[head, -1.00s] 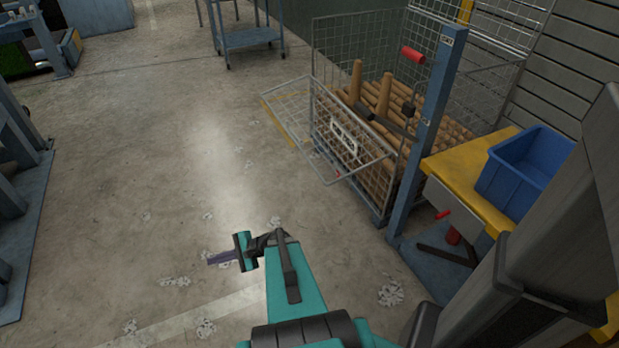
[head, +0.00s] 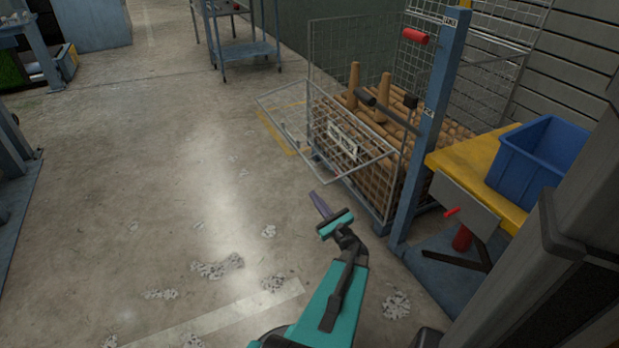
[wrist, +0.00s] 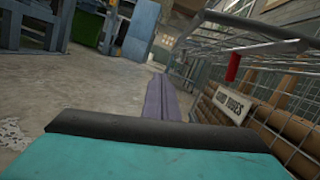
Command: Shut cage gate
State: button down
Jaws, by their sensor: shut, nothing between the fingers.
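The wire mesh cage (head: 375,185) stands right of centre in the head view, filled with brown tubes. Its gate (head: 285,105), a wire mesh panel, sticks outward from the cage front, swung down to roughly level. In the wrist view the gate's bars (wrist: 245,48) cross the upper right, with a red tab (wrist: 233,68) hanging from them. A white sign (wrist: 219,103) sits on the mesh front below. My gripper (head: 320,205) is shut and empty, in front of and apart from the gate's near edge. Its purple fingers (wrist: 160,105) also show in the wrist view.
A blue post (head: 428,140) with a red handle stands at the cage's right front corner. Beside it is a yellow-topped bench (head: 470,160) with a blue bin (head: 540,160). A blue cart (head: 245,48) stands at the back. The floor to the left is open, with grey debris patches.

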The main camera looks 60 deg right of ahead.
jog(key=s+d, duration=0.1)
jog(key=s+d+m+h, duration=0.1)
jog(key=shift+s+r, duration=0.15)
jog(key=shift+s, duration=0.25)
jog(key=shift+w, duration=0.15)
jog(key=w+d+r+b, duration=0.4)
jog(key=w+r, duration=0.2)
jog(key=w, duration=0.2)
jog(key=shift+w+d+r, duration=0.15)
jog(key=shift+d, duration=0.2)
dwell(0.4)
